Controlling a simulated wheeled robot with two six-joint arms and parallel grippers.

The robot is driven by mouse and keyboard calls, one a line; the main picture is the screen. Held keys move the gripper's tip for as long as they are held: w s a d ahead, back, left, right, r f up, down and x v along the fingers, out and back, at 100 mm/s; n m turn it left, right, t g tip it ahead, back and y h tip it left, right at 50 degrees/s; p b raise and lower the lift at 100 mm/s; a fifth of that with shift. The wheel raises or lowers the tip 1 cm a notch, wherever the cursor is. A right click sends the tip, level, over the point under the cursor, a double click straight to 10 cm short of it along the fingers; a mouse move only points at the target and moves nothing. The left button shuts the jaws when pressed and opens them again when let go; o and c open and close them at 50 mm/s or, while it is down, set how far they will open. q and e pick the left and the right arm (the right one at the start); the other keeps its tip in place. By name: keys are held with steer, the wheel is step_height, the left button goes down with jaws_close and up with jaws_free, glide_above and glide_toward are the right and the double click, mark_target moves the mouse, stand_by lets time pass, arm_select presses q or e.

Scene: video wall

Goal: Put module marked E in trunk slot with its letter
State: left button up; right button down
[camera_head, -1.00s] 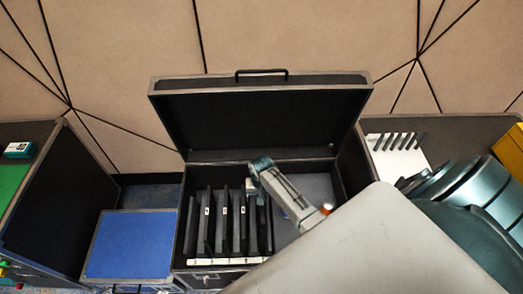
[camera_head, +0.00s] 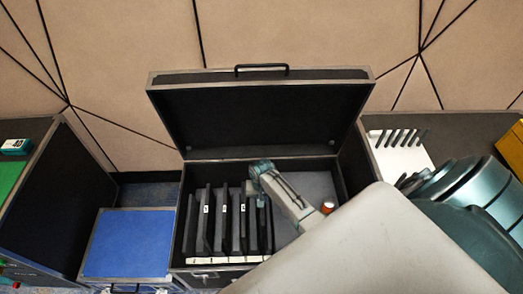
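The open black trunk (camera_head: 338,187) stands in the middle with its lid raised. Several dark upright modules (camera_head: 203,222) stand in its left part, some with small white labels too small to read. A white strip (camera_head: 225,260) with slot marks runs along the front; its letters are unreadable. My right gripper (camera_head: 257,186) is over the rightmost modules, inside the trunk opening. A small pale patch shows beside its fingers. I cannot tell whether it holds a module or is open. Which module is marked E cannot be read. My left gripper is not in view.
A blue-topped case (camera_head: 128,244) and a dark case with a green surface (camera_head: 14,170) stand left. A white rack with dark pegs (camera_head: 400,152) and a yellow box (camera_head: 512,148) are at right. My pale arm link covers the lower right.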

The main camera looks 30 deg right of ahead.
step_height(320, 180, down, 9)
steer(key=b, duration=0.5)
steer(key=shift+f+b, duration=0.15)
steer(key=shift+b, duration=0.2)
stand_by(0.7)
steer(key=shift+f+b, duration=0.3)
steer(key=shift+f, duration=0.2)
stand_by(1.0)
steer(key=c, duration=1.3)
jaws_free()
steer(key=shift+o, duration=0.3)
steer(key=o, duration=0.4)
